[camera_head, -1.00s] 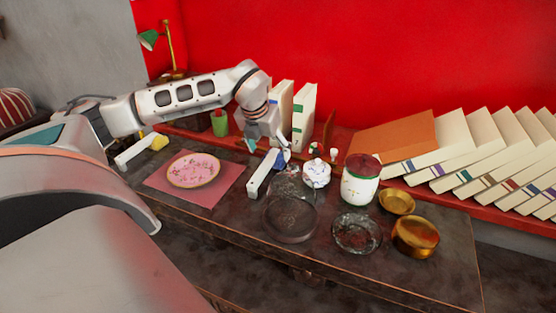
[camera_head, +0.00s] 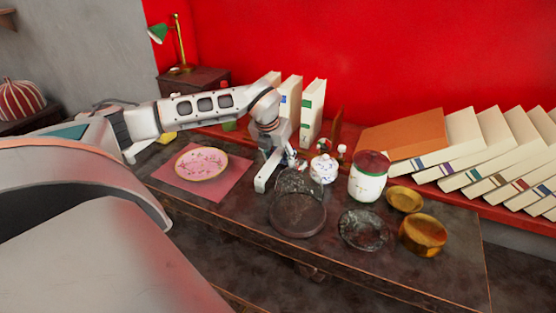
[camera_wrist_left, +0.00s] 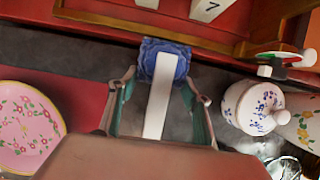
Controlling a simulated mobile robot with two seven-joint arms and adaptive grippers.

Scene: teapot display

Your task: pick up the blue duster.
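The blue duster has a blue head (camera_wrist_left: 181,51) and a flat white handle (camera_wrist_left: 157,100) in the left wrist view. In the head view its white handle (camera_head: 267,174) lies on the dark table, and its head is mostly hidden by my gripper. My left gripper (camera_wrist_left: 160,92) is open, with one finger on each side of the handle just below the blue head. Gaps show between the fingers and the handle. In the head view the left gripper (camera_head: 283,156) is down at the duster's far end. My right gripper is not in view.
A pink plate (camera_head: 201,162) on a pink mat lies left. A lidded white pot (camera_head: 323,169), a glass dish (camera_head: 298,215), a white jar (camera_head: 368,182) and brass bowls (camera_head: 423,235) stand right. Books (camera_head: 313,110) stand behind on the red ledge. A yellow duster (camera_head: 167,137) lies far left.

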